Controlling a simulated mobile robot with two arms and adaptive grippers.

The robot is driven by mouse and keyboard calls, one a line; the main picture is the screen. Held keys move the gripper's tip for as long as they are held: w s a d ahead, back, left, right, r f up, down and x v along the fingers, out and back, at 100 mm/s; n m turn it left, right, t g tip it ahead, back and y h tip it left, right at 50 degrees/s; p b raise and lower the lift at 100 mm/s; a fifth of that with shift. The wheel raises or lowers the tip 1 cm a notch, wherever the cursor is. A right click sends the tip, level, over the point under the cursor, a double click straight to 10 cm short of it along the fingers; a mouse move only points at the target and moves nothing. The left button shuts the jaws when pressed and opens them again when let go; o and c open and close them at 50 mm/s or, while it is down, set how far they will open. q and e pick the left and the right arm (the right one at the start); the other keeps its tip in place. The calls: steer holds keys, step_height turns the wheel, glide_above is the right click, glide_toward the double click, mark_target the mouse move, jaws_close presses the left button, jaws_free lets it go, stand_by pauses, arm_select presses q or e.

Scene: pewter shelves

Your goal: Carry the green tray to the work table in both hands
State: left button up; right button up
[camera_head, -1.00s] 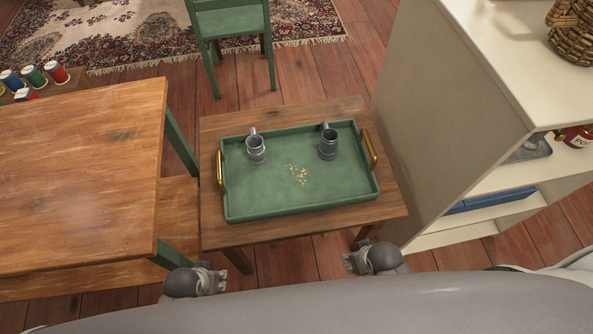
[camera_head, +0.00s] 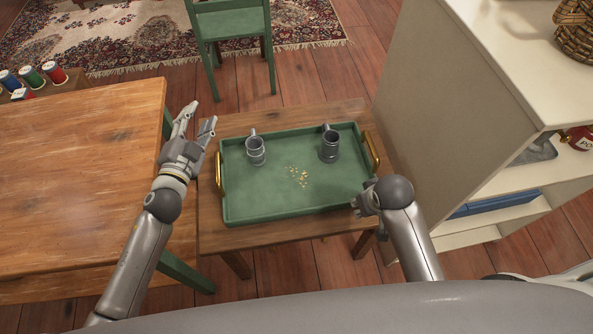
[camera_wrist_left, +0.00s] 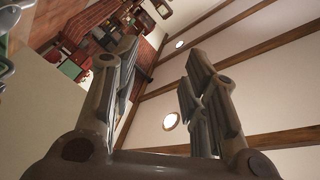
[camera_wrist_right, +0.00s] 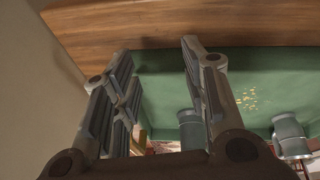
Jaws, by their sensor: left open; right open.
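The green tray (camera_head: 290,195) with two gold handles lies on a small wooden table (camera_head: 285,234). Two grey mugs, one at left (camera_head: 256,151) and one at right (camera_head: 329,146), stand in it, with yellow crumbs (camera_head: 297,176) between them. My left gripper (camera_head: 199,118) is open and empty, just left of the tray's left handle (camera_head: 219,171). My right gripper (camera_head: 357,202) is near the tray's front right corner, short of the right handle (camera_head: 371,150). In the right wrist view its open fingers (camera_wrist_right: 160,72) show in front of the tray (camera_wrist_right: 160,88). The left wrist view shows open fingers (camera_wrist_left: 162,85), walls and ceiling.
A larger wooden table (camera_head: 75,180) stands close at the left, with colored spools (camera_head: 34,76) behind it. A pale shelf unit (camera_head: 455,110) stands close at the right. A green chair (camera_head: 230,25) and a patterned rug (camera_head: 120,35) are at the back.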

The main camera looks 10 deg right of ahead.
arm_select(q)
steer(key=w+d+r+m+g+h, duration=0.1)
steer(key=d+r+m+h, duration=0.35)
steer(key=m+h, duration=0.2)
arm_select(e)
steer(key=w+r, duration=0.2)
steer(key=w, duration=0.1)
steer(key=shift+d, duration=0.4)
steer(key=w+r, duration=0.1)
steer(key=w, duration=0.1)
steer(key=h+b, duration=0.1)
glide_toward(373, 148)
arm_select(q)
steer(key=m+g+y, duration=0.4)
steer(key=m+g, duration=1.2)
glide_toward(217, 164)
steer(key=shift+a+n, duration=0.15)
steer(key=shift+n, duration=0.1)
arm_select(e)
steer(key=shift+s+f+m+t, duration=0.15)
steer(key=shift+f+m+t, duration=0.1)
steer(key=shift+m+t, duration=0.15)
arm_select(q)
steer(key=x, duration=1.1)
steer(key=shift+a, duration=0.15)
arm_select(e)
steer(key=x, duration=1.1)
